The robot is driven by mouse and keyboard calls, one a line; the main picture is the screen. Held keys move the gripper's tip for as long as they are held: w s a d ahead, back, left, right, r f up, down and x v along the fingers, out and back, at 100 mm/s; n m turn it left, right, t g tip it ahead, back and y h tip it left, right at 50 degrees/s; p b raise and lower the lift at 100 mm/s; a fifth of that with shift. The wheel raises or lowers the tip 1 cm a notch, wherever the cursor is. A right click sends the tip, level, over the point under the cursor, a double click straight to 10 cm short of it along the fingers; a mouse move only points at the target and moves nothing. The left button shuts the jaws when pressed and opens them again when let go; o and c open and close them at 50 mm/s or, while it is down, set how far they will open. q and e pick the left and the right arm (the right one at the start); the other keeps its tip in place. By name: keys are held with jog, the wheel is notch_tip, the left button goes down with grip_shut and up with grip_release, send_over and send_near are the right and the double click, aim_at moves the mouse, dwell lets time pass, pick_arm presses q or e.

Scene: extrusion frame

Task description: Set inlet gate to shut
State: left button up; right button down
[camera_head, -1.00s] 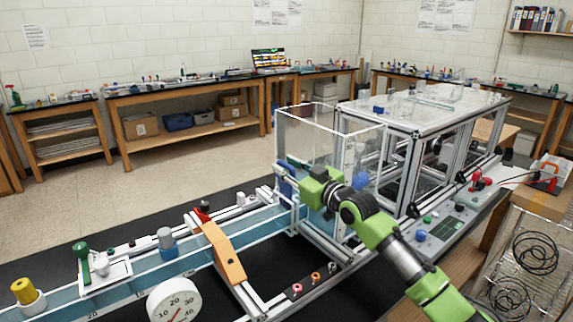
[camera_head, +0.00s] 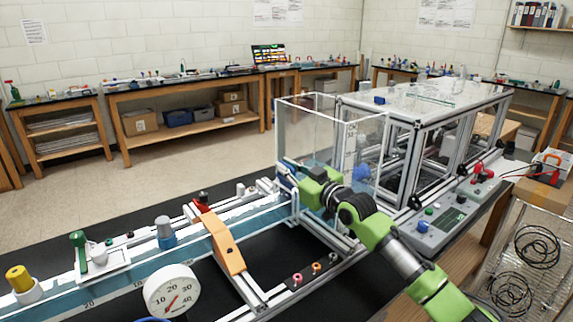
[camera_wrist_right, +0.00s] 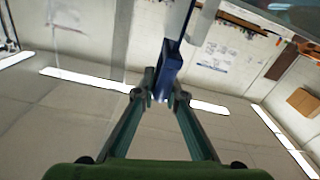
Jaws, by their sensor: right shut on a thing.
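My right gripper (camera_head: 291,178) reaches to the near left corner of the clear tank (camera_head: 312,128), where the water channel (camera_head: 130,261) meets it. In the right wrist view the gripper (camera_wrist_right: 160,92) is shut on a dark blue handle (camera_wrist_right: 169,62), which I take for the inlet gate's. A pale upright piece rises above this handle. In the head view the blue handle is small and mostly hidden by the gripper. How far the gate is open cannot be told. My left gripper is not in view.
An orange bridge piece (camera_head: 224,243) spans the channel, with a round dial gauge (camera_head: 171,291) in front. A grey-topped blue knob (camera_head: 165,233) and a green-handled valve (camera_head: 79,252) stand along the channel. A control panel (camera_head: 436,228) lies to the right of the frame.

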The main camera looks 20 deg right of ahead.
notch_tip(320, 180, down, 2)
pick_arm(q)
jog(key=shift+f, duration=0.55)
pick_arm(e)
jog(key=shift+a, duration=0.1)
jog(key=c, duration=2.1)
grip_release()
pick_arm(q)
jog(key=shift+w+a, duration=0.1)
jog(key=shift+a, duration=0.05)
pick_arm(e)
jog(key=shift+s+r, duration=0.1)
jog(key=v, duration=1.2)
